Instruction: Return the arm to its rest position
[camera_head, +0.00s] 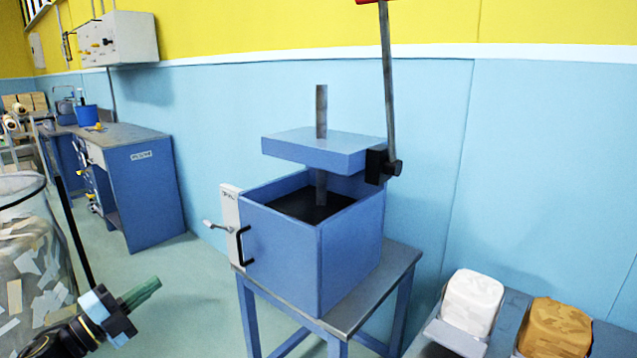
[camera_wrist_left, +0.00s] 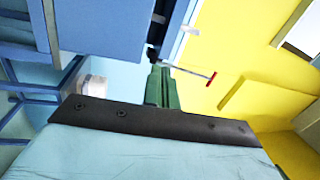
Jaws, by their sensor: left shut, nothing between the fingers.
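My left gripper (camera_head: 148,291) has green fingers, closed together and empty. It is low at the left in the head view, in front of the press and apart from it. In the left wrist view the green fingers (camera_wrist_left: 160,88) are also together, with nothing between them. The blue press box (camera_head: 290,245) stands on a grey-topped table (camera_head: 375,292). Its front looks closed, its top is open and the inside is dark. The blue press plate (camera_head: 320,147) hangs above the box on a metal shaft. My right gripper is not in view.
A lever (camera_head: 388,90) stands upright at the press's right. A wire bin (camera_head: 22,192) of paper scraps is at the left edge. A white bale (camera_head: 472,301) and a brown bale (camera_head: 555,329) sit at lower right. A blue workbench (camera_head: 145,195) stands behind; floor between is clear.

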